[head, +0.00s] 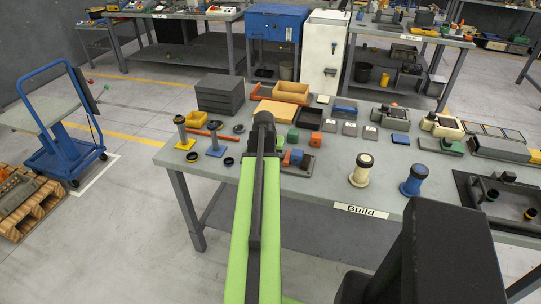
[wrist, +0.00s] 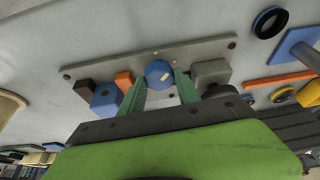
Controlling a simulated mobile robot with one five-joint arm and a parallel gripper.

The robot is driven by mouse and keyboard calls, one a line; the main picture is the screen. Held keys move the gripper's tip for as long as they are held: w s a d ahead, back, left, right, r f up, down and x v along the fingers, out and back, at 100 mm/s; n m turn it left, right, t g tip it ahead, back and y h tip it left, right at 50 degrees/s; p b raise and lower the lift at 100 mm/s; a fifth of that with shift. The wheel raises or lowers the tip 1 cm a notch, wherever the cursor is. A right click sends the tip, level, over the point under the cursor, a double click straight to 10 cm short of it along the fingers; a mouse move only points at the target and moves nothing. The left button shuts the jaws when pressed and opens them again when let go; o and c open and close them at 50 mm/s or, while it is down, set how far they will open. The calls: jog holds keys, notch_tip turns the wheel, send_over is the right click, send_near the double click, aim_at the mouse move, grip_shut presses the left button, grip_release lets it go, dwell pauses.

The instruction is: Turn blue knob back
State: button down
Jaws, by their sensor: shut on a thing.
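The blue knob (wrist: 158,72) is a round blue ball-like top with a small pale mark on it. In the wrist view it stands over a long grey base plate (wrist: 208,52). My gripper (wrist: 160,81) has its two green fingers on either side of the knob, shut on it. The knob's underside and stem are hidden. In the head view my arm covers the gripper and I cannot make out the knob.
Near the knob on the plate are a blue block (wrist: 105,98), an orange bar (wrist: 124,81) and a grey block (wrist: 212,73). A black ring (wrist: 270,22) lies beside the plate. In the head view, a cream-topped post (head: 361,171) and a blue post (head: 414,181) stand right of my arm.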

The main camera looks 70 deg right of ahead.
jog(key=n, duration=0.2)
jog(key=n+t, duration=0.1)
jog(key=shift+s+n+y, duration=0.2)
jog(key=shift+n+y, duration=0.1)
jog(key=shift+n, duration=0.1)
jog(key=shift+n+t+y, duration=0.4)
jog(key=shift+n+t, duration=0.3)
jog(key=shift+n, duration=1.5)
jog(key=shift+s, duration=0.1)
jog(key=c, duration=0.9)
grip_release()
jog(key=p+v, duration=1.6)
jog(key=v, duration=0.1)
jog(key=shift+s+r, duration=0.15)
jog(key=shift+s, duration=0.05)
